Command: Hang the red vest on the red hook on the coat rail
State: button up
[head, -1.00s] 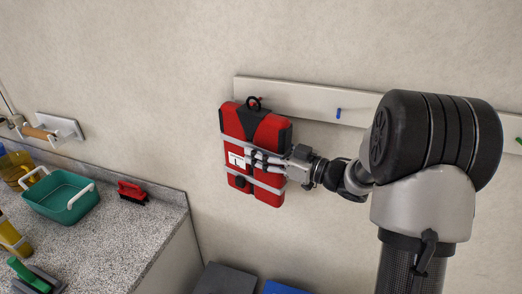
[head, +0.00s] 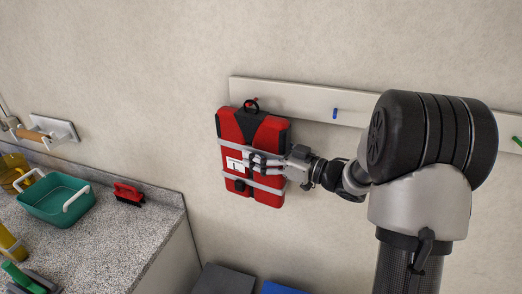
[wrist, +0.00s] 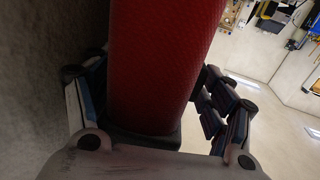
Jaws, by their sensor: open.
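The red vest (head: 268,145), with black shoulders and grey bands, is upright against the wall at the coat rail's left end. It also shows as a red mass in the wrist view (wrist: 165,60). Its black loop (head: 251,105) is at the red hook (head: 257,99), which is mostly hidden; I cannot tell whether the loop is over it. My gripper (head: 252,160) is open, with its fingers around the vest's middle from the right. In the wrist view, the fingers (wrist: 150,110) stand on either side of the vest, with a gap visible at the right one.
The pale coat rail (head: 300,98) also carries a blue hook (head: 335,113) and a green hook (head: 517,141). At the left, a speckled counter (head: 125,235) holds a teal basket (head: 60,205) and a red brush (head: 129,194). A dark grey object (head: 225,280) and a blue one (head: 280,288) are below.

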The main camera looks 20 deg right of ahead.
jog(key=shift+f, duration=0.1)
jog(key=v, duration=1.2)
